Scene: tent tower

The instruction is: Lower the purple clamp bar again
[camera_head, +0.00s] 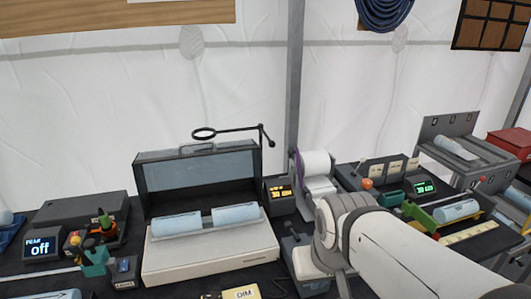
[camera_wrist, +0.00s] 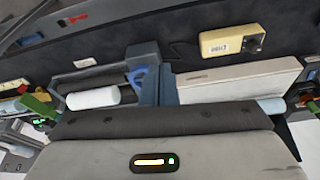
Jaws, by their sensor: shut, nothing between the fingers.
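A thin purple curved part (camera_head: 298,165) stands at the left side of the white paper roll (camera_head: 316,163) in the head view. It is the only purple thing I can make out, and I cannot tell for sure that it is the clamp bar. In the wrist view a blue-purple curved part (camera_wrist: 138,76) shows beside the white roll (camera_wrist: 92,97). My gripper (camera_wrist: 158,75) is shut and empty, close to this part in the picture; I cannot tell whether they touch. In the head view my arm hides the gripper's fingers.
A white machine (camera_head: 210,258) with blue rolls and a raised dark lid stands left of the roll holder. A yellow box (camera_wrist: 232,40) lies in front of it. A display reading "off" (camera_head: 42,246) and small tools are at the left. Several devices crowd the right.

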